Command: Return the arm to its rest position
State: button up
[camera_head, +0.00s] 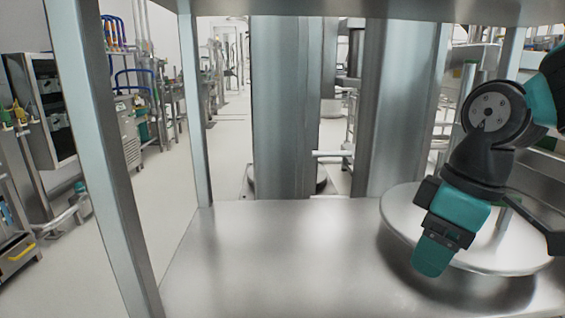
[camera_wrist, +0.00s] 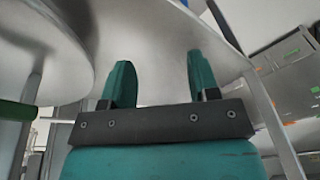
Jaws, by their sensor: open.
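My arm comes in from the right side of the head view, in teal and black, and bends down to the left. My gripper (camera_head: 433,257) points downward over the near-left rim of a round metal disc (camera_head: 520,262). In the wrist view my gripper (camera_wrist: 161,78) shows two teal fingers spread well apart. There is nothing between them. Whether the fingertips touch any surface cannot be told.
The disc sits at the right of a shiny metal table (camera_head: 260,250), whose left and middle are bare. Metal posts (camera_head: 102,160) frame the table's left. Thick metal columns (camera_head: 283,110) stand behind it. Shelving (camera_head: 40,110) lines the far left, beyond open floor.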

jog(key=s+a+f+m+y, duration=0.25)
jog(key=s+a, duration=0.25)
jog(key=s, duration=0.7)
notch_tip(320, 180, up, 23)
jog(key=w+p, duration=0.1)
jog(key=p, duration=2.2)
jog(key=shift+w+g+h, duration=0.25)
jog(key=shift+g+h, duration=0.05)
jog(key=shift+h, duration=0.15)
